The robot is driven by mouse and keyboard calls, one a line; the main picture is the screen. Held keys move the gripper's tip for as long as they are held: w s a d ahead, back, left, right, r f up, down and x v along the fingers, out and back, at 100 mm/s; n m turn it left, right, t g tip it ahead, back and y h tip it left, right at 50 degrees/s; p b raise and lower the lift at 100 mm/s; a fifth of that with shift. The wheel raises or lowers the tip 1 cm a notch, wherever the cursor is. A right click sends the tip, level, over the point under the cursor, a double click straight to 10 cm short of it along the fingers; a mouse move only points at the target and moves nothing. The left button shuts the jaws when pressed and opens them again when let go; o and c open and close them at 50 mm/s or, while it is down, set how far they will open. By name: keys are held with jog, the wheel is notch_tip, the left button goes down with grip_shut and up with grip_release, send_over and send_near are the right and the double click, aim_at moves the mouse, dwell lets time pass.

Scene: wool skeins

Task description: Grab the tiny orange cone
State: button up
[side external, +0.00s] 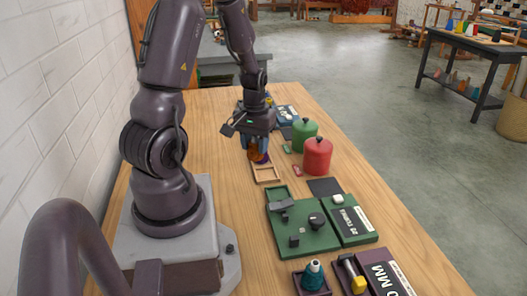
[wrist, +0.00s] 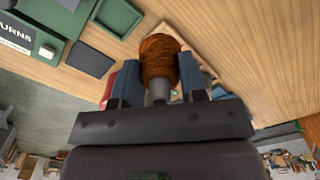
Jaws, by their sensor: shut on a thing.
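The small orange cone (wrist: 160,55), wound with orange-brown yarn and showing a grey end, is between the two blue-padded fingers of my gripper (wrist: 160,76) in the wrist view. The fingers are shut on it from both sides. In the side view, my gripper (side external: 254,146) points down and the orange cone (side external: 256,154) shows partly between its fingers. It is just behind a shallow wooden tray (side external: 266,180); I cannot tell whether it is clear of the table. A little purple (side external: 265,158) shows beside the cone.
A green canister (side external: 304,136) and a red canister (side external: 318,156) stand close on the right. In front are a green board (side external: 300,240) with small dark parts and a teal cone (side external: 313,275) in a dark tray. Bare table lies left of the tray.

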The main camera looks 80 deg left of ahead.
jog(key=s+d+r, duration=0.5)
jog(key=d+r, duration=0.1)
jog(key=r, duration=0.2)
jog(key=shift+r, duration=0.15)
dwell(0.5)
